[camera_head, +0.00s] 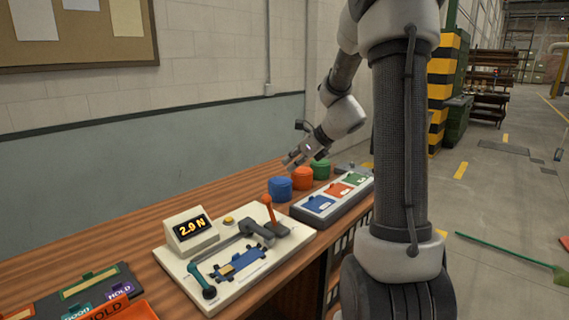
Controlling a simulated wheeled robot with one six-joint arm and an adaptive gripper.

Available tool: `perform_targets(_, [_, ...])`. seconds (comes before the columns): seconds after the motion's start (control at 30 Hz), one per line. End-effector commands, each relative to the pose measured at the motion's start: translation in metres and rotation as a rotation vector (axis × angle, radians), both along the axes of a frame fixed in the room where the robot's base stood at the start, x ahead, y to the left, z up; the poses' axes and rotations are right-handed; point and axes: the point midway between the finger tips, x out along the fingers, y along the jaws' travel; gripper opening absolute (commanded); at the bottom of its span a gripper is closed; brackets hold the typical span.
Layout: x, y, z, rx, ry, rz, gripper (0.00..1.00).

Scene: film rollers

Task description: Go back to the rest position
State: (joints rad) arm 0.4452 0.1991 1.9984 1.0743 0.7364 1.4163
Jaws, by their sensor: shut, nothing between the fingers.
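My gripper (292,160) hangs at the end of my bent arm, above the back of the wooden bench (165,206). It is shut and holds nothing. It is a little above and behind a blue pot (280,189) and an orange pot (302,178). A green pot (320,169) stands to the right of these. The gripper looks apart from the pots, though the exact gap is hard to tell. My arm's upper link crosses the right half of the view and hides part of the bench's right end.
A test rig with a display reading 2.9 N (193,228) and an orange-handled lever (270,208) stands mid-bench. A grey tray (318,213) holds blue, red and green panels. An orange bin (125,309) sits front left. A green pole (505,247) lies on the floor.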

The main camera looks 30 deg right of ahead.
Motion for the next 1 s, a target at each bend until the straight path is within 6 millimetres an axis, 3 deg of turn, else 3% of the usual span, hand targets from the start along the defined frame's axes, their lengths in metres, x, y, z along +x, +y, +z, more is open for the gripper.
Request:
perform_targets(0.27, [0.0, 0.0, 0.0, -0.023, -0.013, 0.025, 0.0])
perform_targets(0.37, [-0.003, 0.001, -0.001, -0.097, -0.047, 0.121, 0.0])
perform_targets(0.47, [-0.022, 0.002, -0.015, -0.227, -0.062, 0.315, 0.0])
perform_targets(0.53, [-0.046, 0.003, -0.028, -0.326, -0.064, 0.487, 0.0])
perform_targets(0.67, [-0.1, 0.01, -0.029, -0.53, -0.1, 0.86, 0.0])
perform_targets(1.0, [-0.247, 0.03, 0.014, -1.038, -0.248, 1.898, 0.0])
